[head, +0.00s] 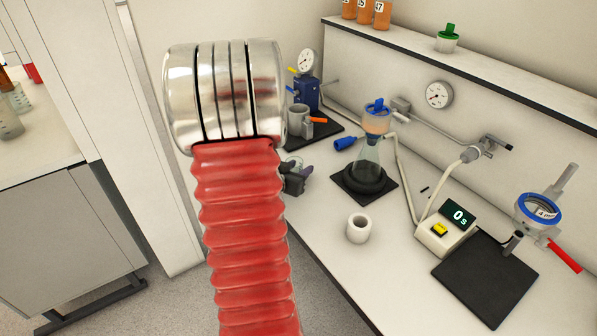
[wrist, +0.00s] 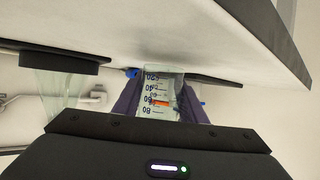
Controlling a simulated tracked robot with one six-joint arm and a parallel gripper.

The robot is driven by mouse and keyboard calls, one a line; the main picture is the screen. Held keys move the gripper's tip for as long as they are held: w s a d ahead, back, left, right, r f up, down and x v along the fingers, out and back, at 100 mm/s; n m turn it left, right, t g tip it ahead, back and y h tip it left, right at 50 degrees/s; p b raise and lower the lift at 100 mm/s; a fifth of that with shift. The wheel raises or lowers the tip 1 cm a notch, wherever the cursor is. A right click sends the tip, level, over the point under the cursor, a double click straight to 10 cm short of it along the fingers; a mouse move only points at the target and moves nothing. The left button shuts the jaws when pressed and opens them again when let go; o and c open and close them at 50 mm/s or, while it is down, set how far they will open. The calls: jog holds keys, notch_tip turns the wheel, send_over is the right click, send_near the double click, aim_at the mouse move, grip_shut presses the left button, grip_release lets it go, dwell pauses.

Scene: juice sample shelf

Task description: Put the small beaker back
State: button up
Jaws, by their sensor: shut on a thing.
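The small beaker (wrist: 161,88) is clear glass with blue graduation marks. In the wrist view it sits between the two purple fingers of my gripper (wrist: 157,98), which is shut on it. That view is upside down, and the beaker looks upright in the room. In the head view my gripper (head: 295,178) shows only as a dark, purple-tipped shape beside the bench's left edge, partly behind my arm.
The bench (head: 325,200) holds a conical flask (head: 368,155) on a dark mat, a white cup (head: 359,228), a timer box (head: 446,230) and a black plate (head: 486,277). A blue-bodied device (head: 307,94) stands behind. Other glass beakers (head: 8,122) stand on the left counter.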

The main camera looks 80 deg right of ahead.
jog(key=shift+f, duration=0.45)
jog(key=shift+f, duration=0.15)
jog(key=o, duration=1.1)
jog(key=shift+a+r, duration=0.1)
jog(key=shift+r, duration=0.1)
jog(key=shift+v, duration=3.65)
